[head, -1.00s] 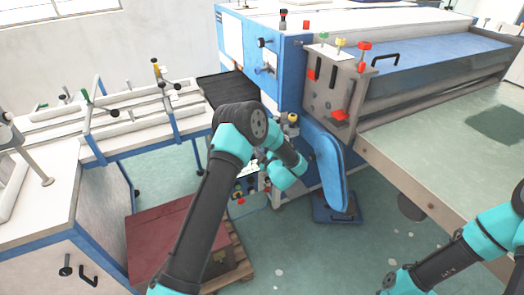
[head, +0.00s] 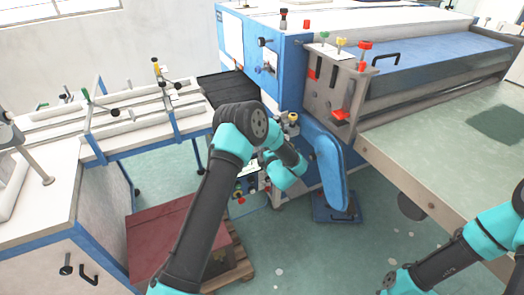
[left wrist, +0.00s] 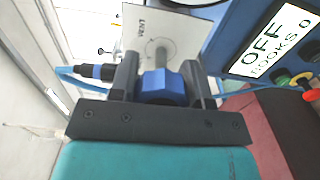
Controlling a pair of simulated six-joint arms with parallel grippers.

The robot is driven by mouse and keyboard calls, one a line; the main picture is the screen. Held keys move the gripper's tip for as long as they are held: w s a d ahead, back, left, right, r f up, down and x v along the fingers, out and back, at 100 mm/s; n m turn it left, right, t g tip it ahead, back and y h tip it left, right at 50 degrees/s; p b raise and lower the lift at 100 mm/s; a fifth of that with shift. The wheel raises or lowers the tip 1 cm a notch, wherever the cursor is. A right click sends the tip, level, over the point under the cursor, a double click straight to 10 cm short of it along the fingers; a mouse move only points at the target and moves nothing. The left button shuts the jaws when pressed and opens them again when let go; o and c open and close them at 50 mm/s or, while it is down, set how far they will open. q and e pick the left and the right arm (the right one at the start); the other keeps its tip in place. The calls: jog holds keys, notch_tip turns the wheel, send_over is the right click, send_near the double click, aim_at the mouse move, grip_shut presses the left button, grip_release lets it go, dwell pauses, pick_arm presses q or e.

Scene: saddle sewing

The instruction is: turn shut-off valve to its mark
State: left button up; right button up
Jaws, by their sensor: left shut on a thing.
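In the left wrist view, my left gripper (left wrist: 165,72) is shut on a blue valve knob (left wrist: 160,88), with one dark finger on each side of it. A grey stem runs from the knob to a pale plate (left wrist: 135,35). The plate reads "VENT" and carries a curved line around the stem. I cannot make out the knob's exact angle against any mark. In the head view, my left arm's wrist (head: 285,172) reaches down beside the blue machine, and its links hide the knob and fingertips. My right gripper is out of view.
An "OFF HOOKS 0" display (left wrist: 272,42) and coloured buttons are at the right. In the head view, a dark red box (head: 160,240) on a pallet stands below my left arm. A blue padded part (head: 328,165) is right of the wrist.

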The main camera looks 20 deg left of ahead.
pick_arm(q)
jog(key=o, duration=0.9)
jog(key=shift+d, duration=0.15)
jog(key=v, duration=1.7)
jog(key=shift+s, duration=0.15)
